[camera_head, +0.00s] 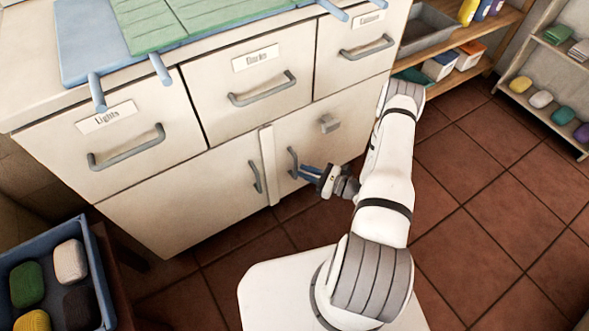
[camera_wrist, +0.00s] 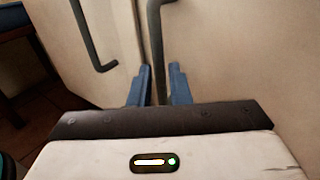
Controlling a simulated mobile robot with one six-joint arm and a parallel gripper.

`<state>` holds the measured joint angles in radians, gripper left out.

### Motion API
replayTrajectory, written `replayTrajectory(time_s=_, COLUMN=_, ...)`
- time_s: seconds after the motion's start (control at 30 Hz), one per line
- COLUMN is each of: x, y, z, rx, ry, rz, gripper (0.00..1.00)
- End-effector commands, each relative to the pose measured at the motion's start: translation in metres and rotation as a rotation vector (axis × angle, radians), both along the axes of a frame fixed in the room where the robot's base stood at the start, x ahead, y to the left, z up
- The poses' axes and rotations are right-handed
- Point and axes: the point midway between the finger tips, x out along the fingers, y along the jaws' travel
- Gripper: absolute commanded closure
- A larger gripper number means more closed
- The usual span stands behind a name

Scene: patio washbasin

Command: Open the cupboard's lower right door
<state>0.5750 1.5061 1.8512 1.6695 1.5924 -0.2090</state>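The white cupboard has a lower right door (camera_head: 335,150) that looks closed, with a vertical grey bar handle (camera_head: 292,162) near its left edge. In the wrist view this handle (camera_wrist: 156,40) runs down between my gripper's two blue fingers. My gripper (camera_head: 304,171) is at the handle, its fingers apart on either side of the bar, with a small gap showing. The lower left door (camera_head: 190,200) is shut and has its own bar handle (camera_head: 256,177), also in the wrist view (camera_wrist: 88,40).
Drawers labelled Lights (camera_head: 125,147), Darks (camera_head: 262,90) and Colours (camera_head: 367,48) are shut above the doors. A blue crate (camera_head: 97,275) stands at lower left. Shelves (camera_head: 555,50) stand at right. The tiled floor (camera_head: 490,210) is clear right of my arm.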

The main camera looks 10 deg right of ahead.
Motion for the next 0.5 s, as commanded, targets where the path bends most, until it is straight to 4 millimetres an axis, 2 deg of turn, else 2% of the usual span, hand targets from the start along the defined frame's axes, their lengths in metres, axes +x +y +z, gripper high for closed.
replayTrajectory(time_s=0.2, x=0.019, y=0.025, z=-0.001, rx=-0.001, ry=-0.002, rz=0.005, gripper=0.83)
replayTrajectory(time_s=0.5, x=0.025, y=0.033, z=0.001, rx=0.000, ry=0.000, rz=0.003, gripper=0.83)
